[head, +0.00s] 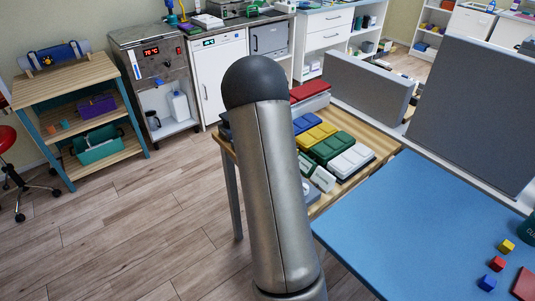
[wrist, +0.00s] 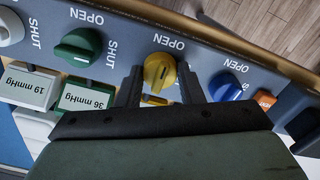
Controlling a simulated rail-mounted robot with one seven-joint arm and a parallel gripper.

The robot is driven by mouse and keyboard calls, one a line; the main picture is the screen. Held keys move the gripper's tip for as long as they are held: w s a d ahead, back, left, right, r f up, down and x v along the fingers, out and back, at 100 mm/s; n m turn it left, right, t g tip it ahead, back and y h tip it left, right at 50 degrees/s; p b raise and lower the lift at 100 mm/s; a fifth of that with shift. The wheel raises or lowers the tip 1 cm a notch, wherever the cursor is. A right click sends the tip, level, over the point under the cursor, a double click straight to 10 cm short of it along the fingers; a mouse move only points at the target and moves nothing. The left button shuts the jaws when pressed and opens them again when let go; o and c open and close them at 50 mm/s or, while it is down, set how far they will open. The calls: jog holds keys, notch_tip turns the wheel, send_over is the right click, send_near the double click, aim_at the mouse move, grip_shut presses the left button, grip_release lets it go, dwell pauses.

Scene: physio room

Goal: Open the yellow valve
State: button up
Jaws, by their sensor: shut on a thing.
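In the wrist view the yellow valve (wrist: 159,71) is a round knob with a raised grip on a dark grey panel. An OPEN label stands just above it. My gripper (wrist: 159,80) has one finger on each side of the knob and is shut on it. The knob's ridge runs roughly up and down in the picture, toward the OPEN label. The right finger covers the panel beside the knob, where no SHUT label shows. In the head view my own arm hides the gripper and the valve.
A green knob (wrist: 78,47) and a white knob (wrist: 10,27) are left of the yellow one; a blue knob (wrist: 225,86) is right. Pressure tags, such as 36 mmHg (wrist: 87,98), hang below. Coloured cases lie on a wooden table (head: 375,139) beside a blue table (head: 425,215).

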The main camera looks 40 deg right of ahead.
jog(key=o, duration=1)
jog(key=shift+c, duration=0.2)
notch_tip(320, 180, up, 18)
jog(key=shift+f, duration=0.25)
